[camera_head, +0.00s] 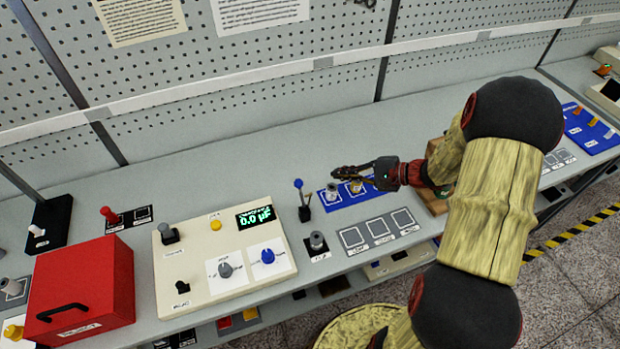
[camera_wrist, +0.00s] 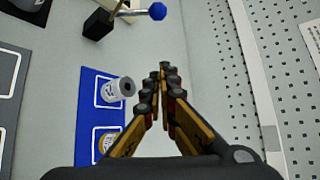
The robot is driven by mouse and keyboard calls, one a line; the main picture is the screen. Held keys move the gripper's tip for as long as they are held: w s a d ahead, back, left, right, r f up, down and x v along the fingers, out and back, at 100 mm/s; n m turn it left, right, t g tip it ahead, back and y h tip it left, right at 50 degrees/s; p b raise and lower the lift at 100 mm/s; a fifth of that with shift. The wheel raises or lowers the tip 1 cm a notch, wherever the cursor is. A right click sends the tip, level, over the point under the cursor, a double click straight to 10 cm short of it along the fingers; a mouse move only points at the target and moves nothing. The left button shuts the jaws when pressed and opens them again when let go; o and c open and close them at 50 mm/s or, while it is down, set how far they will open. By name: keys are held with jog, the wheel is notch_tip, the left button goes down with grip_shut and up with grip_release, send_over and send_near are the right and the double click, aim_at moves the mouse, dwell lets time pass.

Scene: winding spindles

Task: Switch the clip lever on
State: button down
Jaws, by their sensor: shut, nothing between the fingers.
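A lever with a blue ball knob (camera_head: 298,184) stands upright on a small black base on the bench. In the wrist view this blue-knobbed lever (camera_wrist: 157,12) is at the top, its grey stem running from a black block. No readable label marks it as the clip lever. My gripper (camera_head: 338,172) is over the blue mat, to the right of the blue knob and apart from it. In the wrist view my gripper (camera_wrist: 160,72) has its fingertips together with nothing between them. A white-grey spool (camera_wrist: 117,89) is left of the fingers.
The blue mat (camera_head: 335,206) holds small spools. A beige panel (camera_head: 200,294) with display, knobs and a black switch is left of the lever. A red box (camera_head: 85,285) stands farther left. A grey cylinder (camera_head: 317,240) stands in front of the lever. A perforated wall closes the back.

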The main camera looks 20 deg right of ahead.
jog(key=shift+a, duration=0.1)
dwell(0.3)
jog(key=shift+n, duration=0.3)
jog(key=b+x, duration=0.1)
jog(key=x, duration=0.9)
jog(key=shift+s, duration=0.1)
jog(key=s+a+r, duration=0.2)
jog(key=s, duration=0.1)
jog(key=shift+r, duration=0.1)
jog(key=shift+d+b, duration=0.2)
jog(key=shift+b, duration=0.5)
jog(key=shift+s+r+t+b, duration=0.1)
jog(key=shift+t+b, duration=0.2)
jog(key=shift+b, duration=0.1)
